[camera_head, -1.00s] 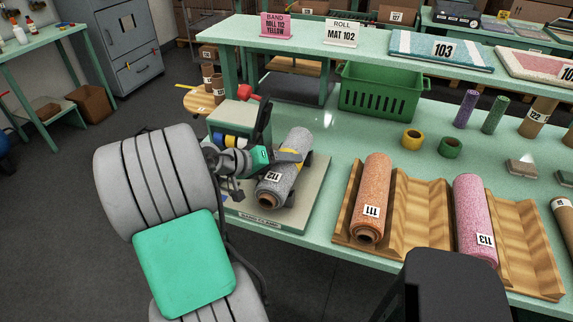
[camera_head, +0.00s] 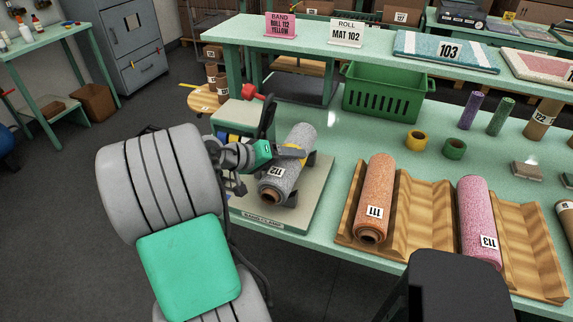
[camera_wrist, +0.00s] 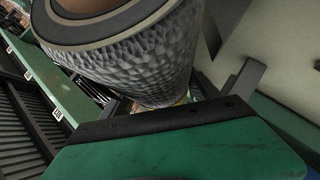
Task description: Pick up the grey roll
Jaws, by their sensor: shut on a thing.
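The grey roll (camera_head: 282,179) carries a label 112 and a yellow band (camera_head: 297,154) around its middle. It lies lengthwise at the band clamp station (camera_head: 312,198), with dark supports beside it. My gripper (camera_head: 290,152) reaches in from the left and is shut on the roll near its yellow band. In the wrist view the grey roll (camera_wrist: 140,55) fills the upper middle, its brown core end toward the camera. The fingertips are hidden there behind the roll and the green gripper body. I cannot tell whether the roll is clear of its supports.
To the right, a wooden cradle (camera_head: 416,215) holds an orange roll (camera_head: 376,190) and a pink roll (camera_head: 478,215). A green crate (camera_head: 386,92) stands behind. Yellow (camera_head: 416,140) and green (camera_head: 454,148) tape rolls lie on the bench. A shelf with signs overhangs the back. A black lever (camera_head: 266,115) stands close to my gripper.

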